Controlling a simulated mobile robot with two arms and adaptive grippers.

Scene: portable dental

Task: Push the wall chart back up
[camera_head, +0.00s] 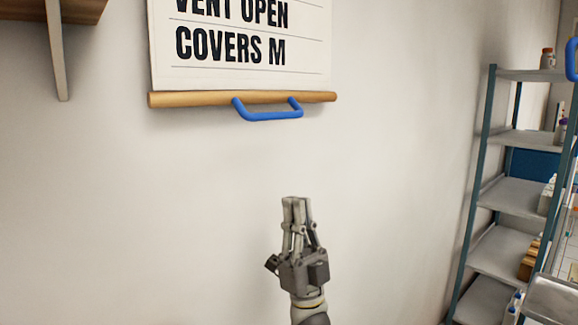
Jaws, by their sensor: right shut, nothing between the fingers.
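The wall chart (240,72) hangs on the white wall at the top of the head view. Its lower part shows black lettering, and its upper part is out of the frame. A wooden rod (190,99) runs along its bottom edge. A blue handle (268,115) hangs from the rod. My right gripper (296,202) points up, below and slightly right of the handle. It is shut and empty, with a clear gap between its fingertips and the handle. My left gripper is not in view.
A shelf rack (490,190) with bottles and small items stands at the right. A wooden wall shelf (35,12) with a pale bracket (57,50) is at the top left. The wall around the gripper and below the chart is bare.

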